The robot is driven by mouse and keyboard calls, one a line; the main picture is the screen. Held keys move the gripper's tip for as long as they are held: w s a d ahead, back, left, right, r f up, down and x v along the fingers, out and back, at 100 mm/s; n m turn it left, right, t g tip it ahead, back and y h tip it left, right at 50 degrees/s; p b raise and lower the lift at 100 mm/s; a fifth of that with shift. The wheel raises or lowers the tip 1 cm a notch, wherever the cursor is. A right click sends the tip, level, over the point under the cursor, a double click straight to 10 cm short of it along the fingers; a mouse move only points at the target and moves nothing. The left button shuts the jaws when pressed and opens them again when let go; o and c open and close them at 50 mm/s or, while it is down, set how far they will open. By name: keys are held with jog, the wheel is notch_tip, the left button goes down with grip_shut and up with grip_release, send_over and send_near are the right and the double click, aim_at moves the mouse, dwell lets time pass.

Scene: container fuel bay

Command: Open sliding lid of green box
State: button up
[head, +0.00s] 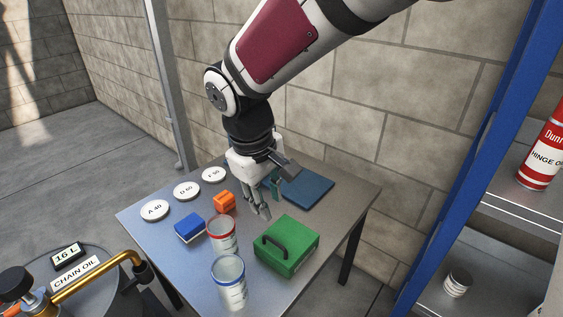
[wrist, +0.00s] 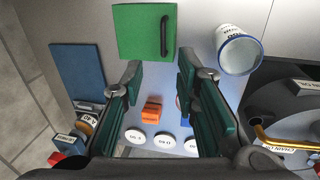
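The green box (head: 295,239) sits near the front right of the metal table, its flat green top covering it and a black handle (head: 272,246) along one side. In the wrist view the green box (wrist: 138,30) is at the top, with its handle (wrist: 164,36) on the right side. My gripper (head: 268,200) points down above the table, behind the box and apart from it. In the wrist view my gripper (wrist: 168,74) has its two fingers wide apart with nothing held between them. The box's inside is hidden.
Near the box stand a red-rimmed can (head: 222,236) and a blue-rimmed jar (head: 230,285). A blue box (head: 190,228), an orange block (head: 224,202), white labelled discs (head: 186,191) and a blue flat panel (head: 308,190) are also on the table (head: 352,197). A blue-framed shelf (head: 470,150) rises at right.

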aim_at(276, 242)
jog(key=f+b, duration=0.1)
jog(key=f, duration=0.4)
jog(key=w+f+b, duration=0.1)
jog(key=f+b, duration=0.1)
jog(key=f, duration=0.2)
jog(key=w+d+f+b, duration=0.1)
jog(key=f, duration=0.4)
jog(key=shift+w+f, duration=0.1)
jog(key=shift+f, duration=0.25)
grip_shut()
